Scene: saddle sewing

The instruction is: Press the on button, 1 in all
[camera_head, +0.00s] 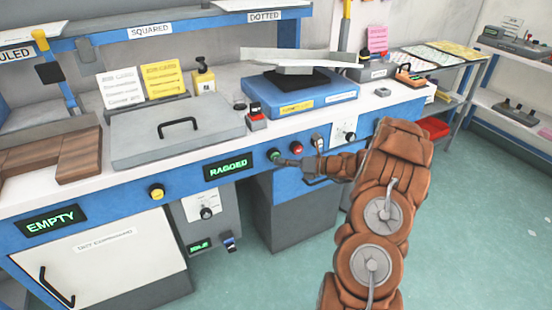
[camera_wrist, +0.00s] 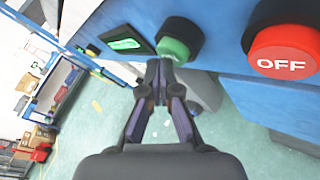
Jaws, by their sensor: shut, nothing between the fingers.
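The green button (camera_head: 275,156) sits on the blue front panel of the bench, left of a red button (camera_head: 296,149). In the wrist view the green button (camera_wrist: 174,48) has a dark collar, and the red button (camera_wrist: 286,50) reads OFF. Any lettering on the green button is hidden or too small to read. My gripper (camera_head: 284,161) is shut and empty, and its tips reach the green button. In the wrist view my gripper (camera_wrist: 160,64) has its fingertips together just in front of the green button's lower part; I cannot tell whether they touch it.
A lit display reading RAGGED (camera_head: 228,168) and a yellow knob (camera_head: 157,192) are on the same panel to the left. A small toggle switch (camera_head: 316,140) and a white dial plate (camera_head: 344,130) lie right of the red button. The floor (camera_head: 285,275) in front is clear.

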